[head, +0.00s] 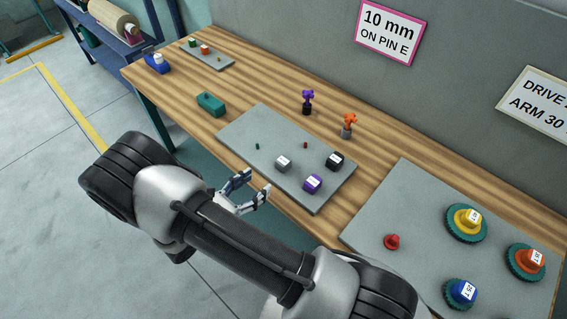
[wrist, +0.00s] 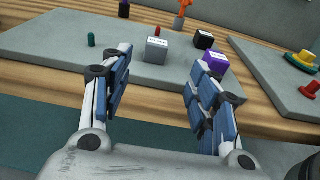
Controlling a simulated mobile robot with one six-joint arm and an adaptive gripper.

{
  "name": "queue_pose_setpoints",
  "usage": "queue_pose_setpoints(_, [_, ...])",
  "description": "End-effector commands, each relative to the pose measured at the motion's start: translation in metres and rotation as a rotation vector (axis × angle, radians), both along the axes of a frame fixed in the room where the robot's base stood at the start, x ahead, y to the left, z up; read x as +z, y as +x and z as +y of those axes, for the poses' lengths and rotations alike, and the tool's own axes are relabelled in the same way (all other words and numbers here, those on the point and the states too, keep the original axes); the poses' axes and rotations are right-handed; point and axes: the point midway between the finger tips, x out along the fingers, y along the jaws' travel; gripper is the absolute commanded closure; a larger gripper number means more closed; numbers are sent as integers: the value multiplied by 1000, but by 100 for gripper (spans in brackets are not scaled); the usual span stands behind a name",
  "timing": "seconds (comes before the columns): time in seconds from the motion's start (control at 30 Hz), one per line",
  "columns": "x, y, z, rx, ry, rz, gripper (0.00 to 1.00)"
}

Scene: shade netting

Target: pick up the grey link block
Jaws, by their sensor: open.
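The grey link block (head: 283,163) sits on a grey board (head: 240,137) on the wooden table. It has a white label on top. In the wrist view the grey block (wrist: 156,51) shows beyond and between my fingers. My gripper (head: 252,189) is open and empty, in front of the table's near edge and short of the block. In the wrist view my gripper (wrist: 158,92) has its two blue-padded fingers spread wide apart.
A purple block (head: 312,184) and a black block (head: 335,161) stand to the right of the grey one. Small green (head: 257,146) and red (head: 305,145) pegs stand behind it. A second board (head: 400,200) with gears lies at right.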

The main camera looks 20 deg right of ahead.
Motion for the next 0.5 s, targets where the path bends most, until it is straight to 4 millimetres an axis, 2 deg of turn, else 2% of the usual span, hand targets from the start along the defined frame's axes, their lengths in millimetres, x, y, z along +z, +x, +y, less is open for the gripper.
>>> queue_pose_setpoints(0.03, [-3,3,-13,-7,0,1,45])
queue_pose_setpoints(0.23, [-10,20,-52,-7,0,0,45])
queue_pose_setpoints(0.4, [-12,28,-71,-4,1,0,45])
queue_pose_setpoints(0.5, [-12,31,-76,-2,1,0,45])
